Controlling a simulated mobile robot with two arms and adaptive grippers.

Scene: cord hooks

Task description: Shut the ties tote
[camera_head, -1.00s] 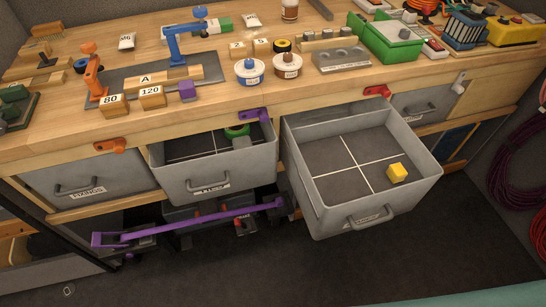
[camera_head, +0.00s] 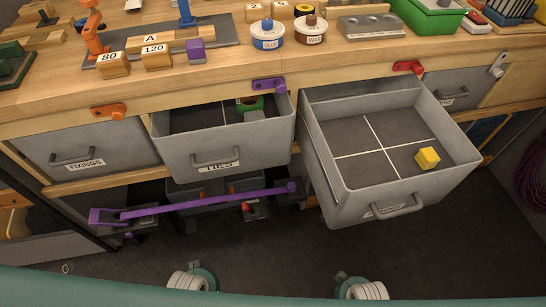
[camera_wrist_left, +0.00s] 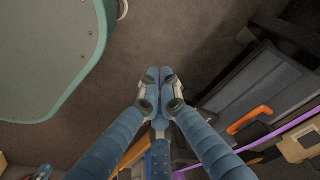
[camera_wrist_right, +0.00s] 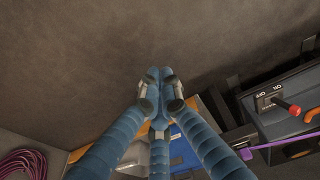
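The ties tote (camera_head: 225,146) is a grey drawer labelled TIES under the bench, pulled partly out. It has a bar handle (camera_head: 217,157) on its front, and a green thing (camera_head: 251,104) lies inside at the back right. A purple latch (camera_head: 269,86) sits on the bench edge above its right side. My left gripper (camera_wrist_left: 160,77) shows in the left wrist view with its fingers together, empty over the dark floor. My right gripper (camera_wrist_right: 160,76) is likewise shut and empty in the right wrist view. Neither touches the tote.
The fixings tote (camera_head: 86,147) at left is shut. A long purple bar (camera_head: 200,202) runs below the ties tote. The floor (camera_head: 270,263) in front is clear.

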